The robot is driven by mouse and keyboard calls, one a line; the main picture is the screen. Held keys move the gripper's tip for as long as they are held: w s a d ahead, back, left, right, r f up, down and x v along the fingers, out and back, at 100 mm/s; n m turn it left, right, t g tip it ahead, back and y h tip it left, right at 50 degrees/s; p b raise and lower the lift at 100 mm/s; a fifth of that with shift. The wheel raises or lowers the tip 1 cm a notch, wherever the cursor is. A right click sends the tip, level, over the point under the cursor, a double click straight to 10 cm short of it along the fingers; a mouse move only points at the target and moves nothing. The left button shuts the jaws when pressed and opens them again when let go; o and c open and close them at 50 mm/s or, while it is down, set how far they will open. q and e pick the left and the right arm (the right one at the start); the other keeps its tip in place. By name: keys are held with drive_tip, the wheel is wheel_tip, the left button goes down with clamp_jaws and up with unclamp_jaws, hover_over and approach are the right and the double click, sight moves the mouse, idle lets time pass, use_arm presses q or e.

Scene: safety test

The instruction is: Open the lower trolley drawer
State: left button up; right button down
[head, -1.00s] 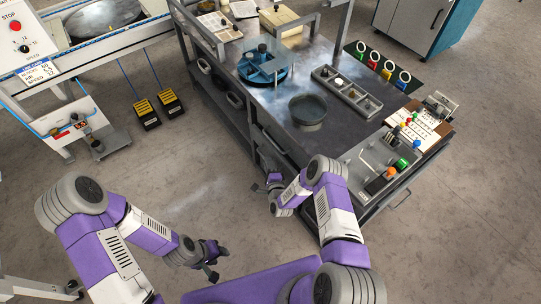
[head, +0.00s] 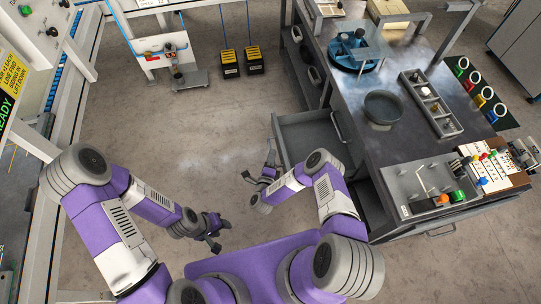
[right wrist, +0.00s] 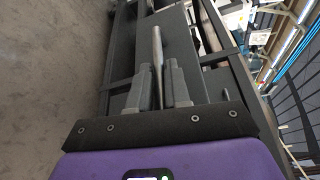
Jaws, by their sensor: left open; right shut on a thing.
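The trolley (head: 385,150) stands right of centre in the head view. Its lower drawer (head: 312,130) is pulled out to the left from the trolley's side, and its grey inside shows. An upper handle (head: 341,126) shows on the trolley's side above it. My right gripper (head: 268,165) is at the front of the drawer. In the right wrist view its two fingers (right wrist: 158,88) are shut on a grey bar handle (right wrist: 157,48). The gripper hides part of this handle. My left gripper (head: 214,234) is open and empty, above the floor, apart from the trolley.
The trolley top carries a round dish (head: 383,107), a blue fixture (head: 354,50), a divided tray (head: 430,103) and a grey control box (head: 425,187). Two yellow-black pedals (head: 241,63) lie on the floor. The floor left of the drawer is clear.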

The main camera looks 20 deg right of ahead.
drive_tip(key=shift+a, duration=0.15)
drive_tip(key=c, duration=1.2)
unclamp_jaws()
drive_tip(key=shift+o, duration=0.2)
drive_tip(key=shift+s, duration=0.1)
drive_tip(key=p+v, duration=0.4)
drive_tip(key=v, duration=0.3)
drive_tip(key=shift+s+p, duration=0.2)
drive_tip(key=shift+p, duration=0.1)
drive_tip(key=shift+a, duration=0.15)
